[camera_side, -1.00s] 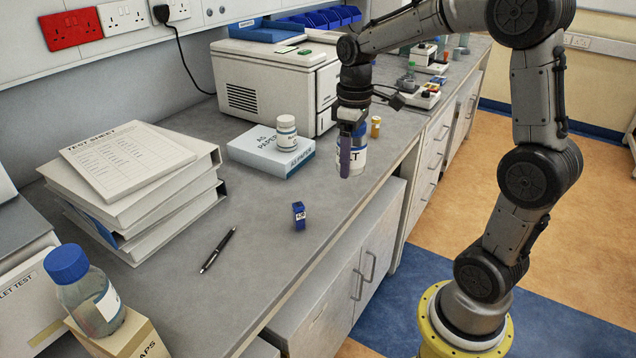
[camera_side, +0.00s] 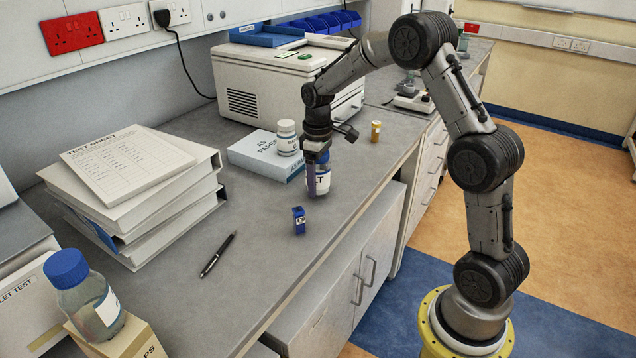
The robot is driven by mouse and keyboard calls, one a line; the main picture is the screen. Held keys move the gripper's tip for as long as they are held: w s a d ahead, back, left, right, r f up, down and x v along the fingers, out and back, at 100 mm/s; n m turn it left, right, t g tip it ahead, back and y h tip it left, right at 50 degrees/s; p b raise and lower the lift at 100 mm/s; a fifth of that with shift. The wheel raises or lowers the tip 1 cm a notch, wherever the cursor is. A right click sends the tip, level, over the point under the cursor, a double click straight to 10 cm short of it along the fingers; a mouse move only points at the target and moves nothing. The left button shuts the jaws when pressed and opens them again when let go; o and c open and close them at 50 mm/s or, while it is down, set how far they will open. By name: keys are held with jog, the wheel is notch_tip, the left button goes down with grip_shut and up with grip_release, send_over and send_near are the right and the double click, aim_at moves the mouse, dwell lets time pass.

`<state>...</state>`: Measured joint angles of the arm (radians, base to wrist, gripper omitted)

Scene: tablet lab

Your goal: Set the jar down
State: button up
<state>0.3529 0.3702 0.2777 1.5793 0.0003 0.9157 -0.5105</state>
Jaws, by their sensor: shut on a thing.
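The jar (camera_side: 324,180) has a white label with dark lettering and a blue upper part. My gripper (camera_side: 318,176) points straight down and is shut on the jar near its top; a purple finger covers part of the jar's left side. The jar is upright, low at the bench top (camera_side: 262,262); I cannot tell whether its base touches the surface.
A paper pack (camera_side: 262,150) with a white bottle (camera_side: 287,137) on it lies behind left. An amber vial (camera_side: 376,131) stands behind right. A pen (camera_side: 218,254), stacked binders (camera_side: 150,205) and a blue-capped bottle (camera_side: 88,300) are left. Bench in front is clear.

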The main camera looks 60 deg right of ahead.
jog(key=shift+f, duration=0.55)
jog(key=o, duration=1.6)
jog(key=shift+f, duration=0.15)
jog(key=shift+c, duration=0.2)
